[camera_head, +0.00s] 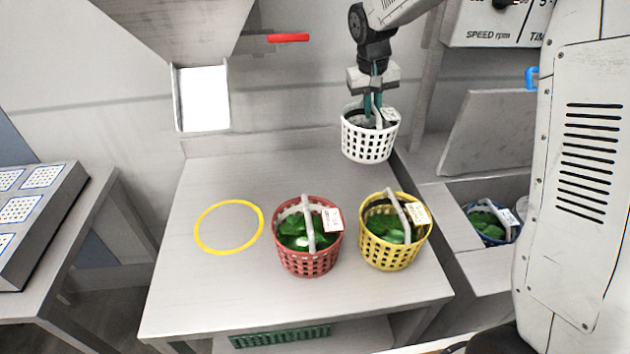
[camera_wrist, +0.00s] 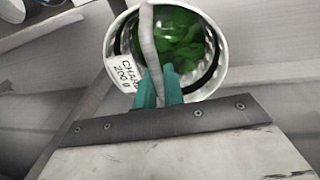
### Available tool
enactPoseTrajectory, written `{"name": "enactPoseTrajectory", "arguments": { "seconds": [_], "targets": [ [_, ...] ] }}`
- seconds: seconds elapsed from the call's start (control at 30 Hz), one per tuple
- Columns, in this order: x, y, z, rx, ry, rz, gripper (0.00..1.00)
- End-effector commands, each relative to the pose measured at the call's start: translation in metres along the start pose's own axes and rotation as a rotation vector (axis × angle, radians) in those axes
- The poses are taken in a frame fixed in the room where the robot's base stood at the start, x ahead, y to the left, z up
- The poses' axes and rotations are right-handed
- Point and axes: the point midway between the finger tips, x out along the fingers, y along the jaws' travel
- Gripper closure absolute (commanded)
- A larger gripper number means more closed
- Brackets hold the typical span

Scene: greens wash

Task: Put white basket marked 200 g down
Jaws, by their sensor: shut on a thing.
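The white basket (camera_head: 368,143) hangs from my gripper (camera_head: 373,105) above the back right part of the table. It looks roughly upright. My gripper is shut on its handle. In the wrist view the white basket (camera_wrist: 221,72) holds green leaves, and its tag (camera_wrist: 123,74) reads 200 g. The handle runs between the green fingertips of my gripper (camera_wrist: 158,88). The basket's underside is hidden in the wrist view.
The table (camera_head: 190,290) bears a yellow ring (camera_head: 199,232) at left, a red basket (camera_head: 308,263) and a yellow basket (camera_head: 392,256), both with greens. A blue basket (camera_head: 490,236) sits in a bay at right. The table's back left is clear.

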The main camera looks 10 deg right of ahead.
Motion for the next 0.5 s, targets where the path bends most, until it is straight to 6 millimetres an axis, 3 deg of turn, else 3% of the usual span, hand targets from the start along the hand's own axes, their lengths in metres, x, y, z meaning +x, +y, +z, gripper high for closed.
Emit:
{"name": "enactPoseTrajectory", "arguments": {
  "seconds": [0.2, 0.5],
  "targets": [
    [0.039, -0.006, 0.004, -0.002, -0.002, -0.001, 1.0],
    [0.064, -0.012, 0.007, -0.003, -0.002, -0.001, 1.0]
  ]
}}
